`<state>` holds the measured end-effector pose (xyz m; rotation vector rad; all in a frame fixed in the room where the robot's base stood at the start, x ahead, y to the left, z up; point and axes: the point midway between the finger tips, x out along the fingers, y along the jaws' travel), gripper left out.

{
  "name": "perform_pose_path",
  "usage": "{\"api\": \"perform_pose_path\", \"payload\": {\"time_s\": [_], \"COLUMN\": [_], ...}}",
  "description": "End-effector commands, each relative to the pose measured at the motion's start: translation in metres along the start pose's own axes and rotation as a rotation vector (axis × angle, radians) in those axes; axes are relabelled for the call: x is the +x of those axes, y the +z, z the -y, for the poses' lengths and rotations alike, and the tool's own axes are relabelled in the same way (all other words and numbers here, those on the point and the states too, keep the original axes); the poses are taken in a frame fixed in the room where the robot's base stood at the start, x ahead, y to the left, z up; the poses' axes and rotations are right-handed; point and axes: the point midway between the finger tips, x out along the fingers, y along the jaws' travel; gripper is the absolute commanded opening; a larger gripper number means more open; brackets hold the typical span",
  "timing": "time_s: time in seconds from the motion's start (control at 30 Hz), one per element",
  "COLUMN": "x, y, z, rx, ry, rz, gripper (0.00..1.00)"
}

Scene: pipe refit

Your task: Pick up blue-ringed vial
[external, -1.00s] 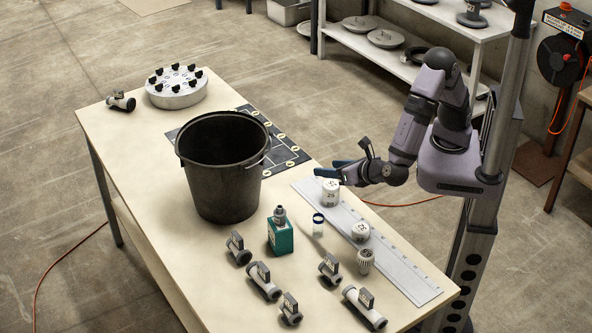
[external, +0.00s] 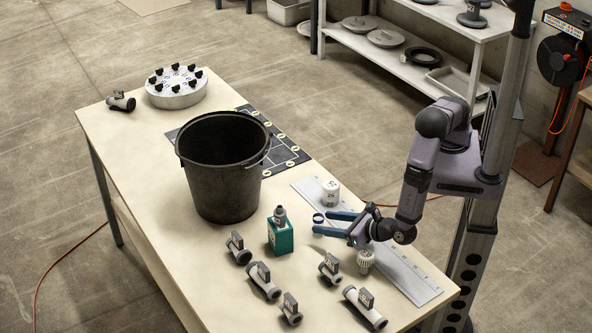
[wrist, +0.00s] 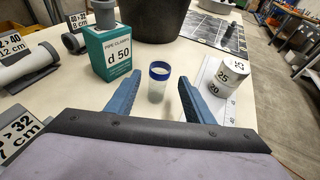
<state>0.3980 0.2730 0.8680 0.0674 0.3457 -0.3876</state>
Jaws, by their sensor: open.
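The blue-ringed vial (wrist: 157,86) stands upright on the table in the wrist view, a clear, pale body with a blue ring at its top. In the external view its blue ring (external: 318,218) shows and its lower body is hidden behind a jaw. My gripper (external: 330,223) is open, with its two blue jaws low over the table and pointing left. In the wrist view my gripper (wrist: 158,80) has one jaw on each side of the vial, with a visible gap on both sides. The vial stands near the fingertips.
A green pipe-clamps box (wrist: 112,52) with a grey fitting on top stands left of the vial. A white numbered cylinder (wrist: 231,74) stands on the ruler strip (external: 411,277) at right. The black bucket (external: 222,178) is beyond. Several grey valves lie at the near end of the table.

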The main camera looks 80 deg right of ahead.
Motion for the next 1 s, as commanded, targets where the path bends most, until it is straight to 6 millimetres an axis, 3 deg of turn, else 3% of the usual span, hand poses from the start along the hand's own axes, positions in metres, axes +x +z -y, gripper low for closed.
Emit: {"api": "perform_pose_path", "payload": {"time_s": [0.67, 1.0], "x": [0.027, 0.066], "y": [0.001, 0.006], "z": [0.0, -0.001], "rx": [0.001, 0.001], "ry": [-0.002, -0.004], "rz": [0.0, 0.0], "gripper": [0.48, 0.48]}}
